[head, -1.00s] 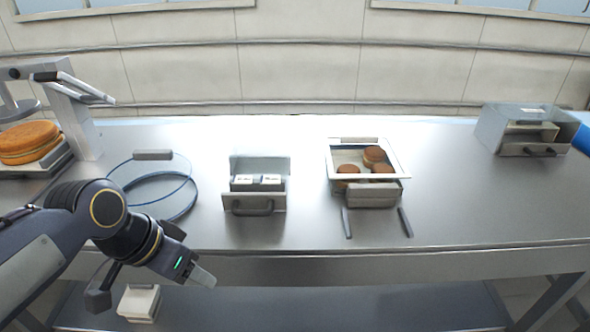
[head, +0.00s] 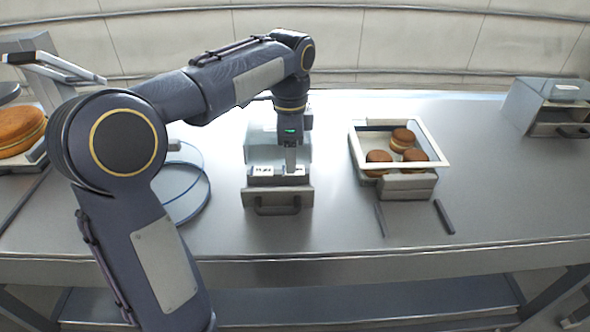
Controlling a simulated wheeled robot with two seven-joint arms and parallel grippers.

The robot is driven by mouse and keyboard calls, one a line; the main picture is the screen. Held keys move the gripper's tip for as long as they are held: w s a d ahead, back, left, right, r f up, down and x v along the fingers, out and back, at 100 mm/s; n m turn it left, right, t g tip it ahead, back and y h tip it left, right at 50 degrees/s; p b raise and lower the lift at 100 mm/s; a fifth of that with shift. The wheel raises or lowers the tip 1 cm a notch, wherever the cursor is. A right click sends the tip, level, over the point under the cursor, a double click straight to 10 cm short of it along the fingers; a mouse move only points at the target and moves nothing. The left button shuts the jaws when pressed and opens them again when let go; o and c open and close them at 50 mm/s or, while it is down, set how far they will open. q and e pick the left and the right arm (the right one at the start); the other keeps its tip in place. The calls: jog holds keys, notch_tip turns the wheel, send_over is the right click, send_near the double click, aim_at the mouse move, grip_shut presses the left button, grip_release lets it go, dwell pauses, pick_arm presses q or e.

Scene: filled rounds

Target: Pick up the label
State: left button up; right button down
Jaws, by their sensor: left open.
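The labels are small white cards with dark print, in a small clear-sided box (head: 277,196) with a grey front and handle on the steel table. One label (head: 263,171) shows just left of my gripper's fingers, and part of another shows at their right. My left gripper (head: 291,170) points straight down into the box, over the labels. It is open, though its fingers look nearly edge-on here. Whether a label lies between the fingers is hidden. My right gripper is not in the head view.
A white-rimmed bin (head: 440,164) with several filled brown rounds stands to the right, two dark bars in front of it. A clear box with a drawer (head: 545,108) is at far right. A blue ring (head: 184,212) and a large filled round (head: 18,130) are at left.

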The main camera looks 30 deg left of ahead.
pick_arm(q)
jog(key=shift+f, duration=1.4)
jog(key=shift+f, duration=0.25)
jog(key=shift+c, duration=0.3)
jog(key=c, duration=0.7)
